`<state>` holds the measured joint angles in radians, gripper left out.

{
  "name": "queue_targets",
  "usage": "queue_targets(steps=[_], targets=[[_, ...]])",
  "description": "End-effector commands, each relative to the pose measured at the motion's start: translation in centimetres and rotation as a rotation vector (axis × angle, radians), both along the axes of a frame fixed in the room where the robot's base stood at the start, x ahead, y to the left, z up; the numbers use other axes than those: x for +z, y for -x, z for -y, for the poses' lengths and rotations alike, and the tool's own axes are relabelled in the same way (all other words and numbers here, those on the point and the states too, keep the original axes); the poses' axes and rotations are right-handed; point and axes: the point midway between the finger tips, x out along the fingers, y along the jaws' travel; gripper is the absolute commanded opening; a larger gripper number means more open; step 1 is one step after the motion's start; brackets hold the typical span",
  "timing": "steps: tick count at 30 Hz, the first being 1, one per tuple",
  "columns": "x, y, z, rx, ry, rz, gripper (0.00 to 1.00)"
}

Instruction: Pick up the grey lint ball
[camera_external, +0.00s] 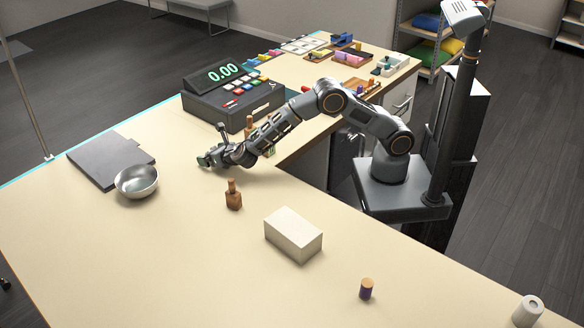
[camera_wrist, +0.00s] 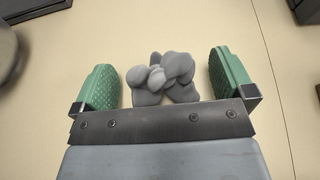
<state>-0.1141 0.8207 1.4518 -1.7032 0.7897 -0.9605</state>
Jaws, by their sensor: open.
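The grey lint ball (camera_wrist: 163,79) is a lumpy grey clump on the cream tabletop in the wrist view. It lies between the two green finger pads of my gripper (camera_wrist: 163,88), with a gap of bare table on each side. Its near edge is hidden by the gripper body. My gripper is open and holds nothing. In the external view my gripper (camera_external: 205,161) is low over the counter, right of the metal bowl. I cannot make out the lint ball in the external view.
A metal bowl (camera_external: 137,181) and a grey flat board (camera_external: 108,161) lie left of my gripper. A brown bottle (camera_external: 233,196) and a white box (camera_external: 293,235) stand in front. A dark cash register (camera_external: 230,95) stands behind. The front left counter is clear.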

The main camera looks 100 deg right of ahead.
Motion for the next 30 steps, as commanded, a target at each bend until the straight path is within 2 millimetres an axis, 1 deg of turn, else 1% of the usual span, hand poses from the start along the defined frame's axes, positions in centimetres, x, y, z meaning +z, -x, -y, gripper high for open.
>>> queue_targets(steps=[6, 21, 30], targets=[[-0.01, -0.03, 0.01, 0.0, 0.0, 0.0, 0.99], [0.01, -0.01, 0.01, 0.0, 0.0, 0.0, 0.52], [0.23, -0.03, 0.0, 0.0, 0.0, 0.001, 0.51]])
